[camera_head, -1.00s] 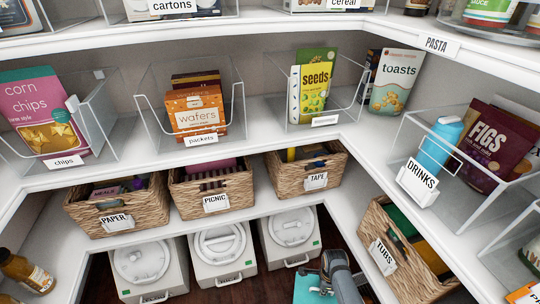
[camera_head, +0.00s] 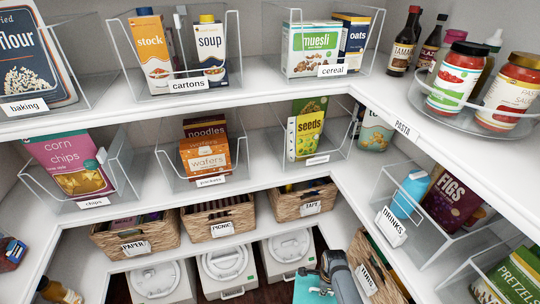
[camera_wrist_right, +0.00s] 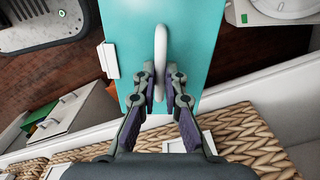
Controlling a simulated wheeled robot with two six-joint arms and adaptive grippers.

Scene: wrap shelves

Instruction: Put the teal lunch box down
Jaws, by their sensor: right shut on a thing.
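The teal lunch box (camera_head: 304,293) shows at the bottom edge of the head view, partly cut off and partly behind my right arm. In the right wrist view the lunch box (camera_wrist_right: 190,35) fills the upper middle, with a white handle (camera_wrist_right: 160,50) on its near face and a white latch at its left side. My right gripper (camera_head: 322,283) is shut on that handle; its fingers (camera_wrist_right: 160,88) pinch it from both sides. Dark wood floor shows on both sides of the box. Whether its underside touches anything is hidden. My left gripper is not in view.
Lidded white bins (camera_head: 224,262) stand below the lower shelf, left of the lunch box. Dark floor (camera_wrist_right: 252,55) shows beside the box.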

